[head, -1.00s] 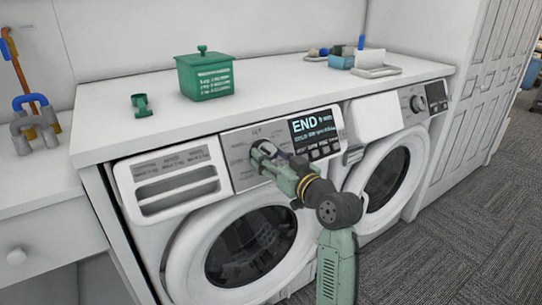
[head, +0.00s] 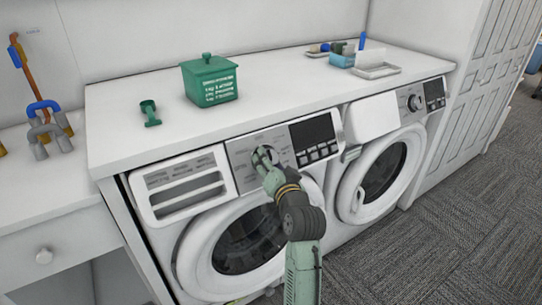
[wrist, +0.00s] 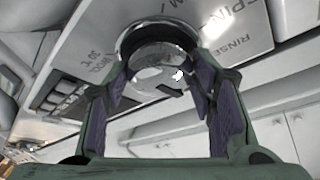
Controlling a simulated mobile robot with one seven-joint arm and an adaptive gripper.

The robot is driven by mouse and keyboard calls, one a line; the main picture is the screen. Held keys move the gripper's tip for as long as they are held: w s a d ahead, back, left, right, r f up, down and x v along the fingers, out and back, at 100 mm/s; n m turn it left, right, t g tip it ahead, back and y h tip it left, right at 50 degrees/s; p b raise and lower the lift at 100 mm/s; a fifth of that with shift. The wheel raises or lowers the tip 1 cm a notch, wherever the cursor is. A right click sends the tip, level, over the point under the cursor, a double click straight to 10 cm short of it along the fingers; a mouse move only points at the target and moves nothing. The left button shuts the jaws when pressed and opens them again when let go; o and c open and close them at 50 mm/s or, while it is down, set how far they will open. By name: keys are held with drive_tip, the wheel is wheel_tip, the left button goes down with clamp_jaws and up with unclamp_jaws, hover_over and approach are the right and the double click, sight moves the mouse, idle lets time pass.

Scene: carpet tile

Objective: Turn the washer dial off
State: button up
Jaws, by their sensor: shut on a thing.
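The left washer (head: 160,180) has a round dial (head: 264,155) on its grey control panel. My gripper (head: 267,165) is at the dial, with its fingers around it. In the wrist view the chrome dial (wrist: 160,62) sits between the purple-padded fingertips of my gripper (wrist: 163,90), which are shut on it. Markings such as "RINSE" and "SPIN" show on the panel around it. The washer's display (head: 313,132) is dark. In the head view my gripper covers part of the dial, so its pointer cannot be read there.
A second washer (head: 405,150) with its own dial stands to the right. A green lidded box (head: 210,82), a green scoop (head: 149,113) and a white tray (head: 378,71) are on the countertop (head: 270,85). Carpet (head: 430,235) is open at the right front.

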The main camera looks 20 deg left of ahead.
drive_tip(key=shift+m, duration=0.4)
drive_tip(key=o, duration=1.1)
drive_tip(key=shift+o, duration=0.2)
drive_tip(key=v, duration=1.2)
drive_tip(key=shift+r, duration=0.2)
drive_tip(key=shift+a, duration=0.1)
